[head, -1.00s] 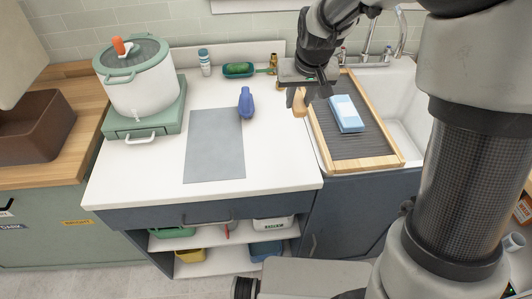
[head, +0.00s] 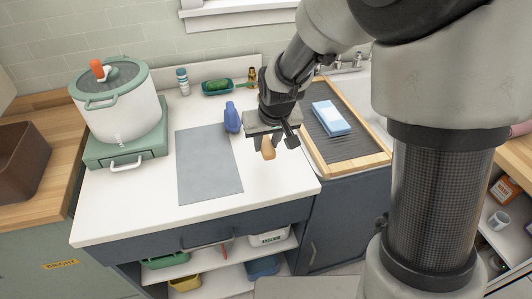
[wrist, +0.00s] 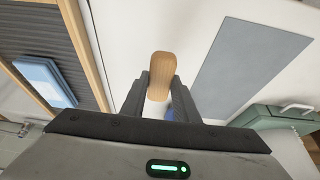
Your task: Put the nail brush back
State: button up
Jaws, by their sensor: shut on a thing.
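My gripper (head: 267,141) is shut on the nail brush (head: 268,149), a small tan wooden piece with a rounded end. It holds the brush above the white counter, between the grey mat and the wood-framed ribbed board. In the wrist view the brush (wrist: 161,75) sticks out between the two dark fingers (wrist: 160,98). I see its smooth wooden side; its bristles are not visible.
A blue bottle (head: 232,117) stands beside the grey mat (head: 208,165). A green dish (head: 217,87) and a small amber bottle (head: 252,75) are at the back. A blue-and-white block (head: 331,118) lies on the ribbed board (head: 345,150). A pot (head: 120,110) stands left.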

aim_at(266, 152)
jog(key=shift+f, duration=1.95)
jog(key=shift+f+b, duration=0.2)
jog(key=shift+b, duration=0.15)
jog(key=o, duration=1)
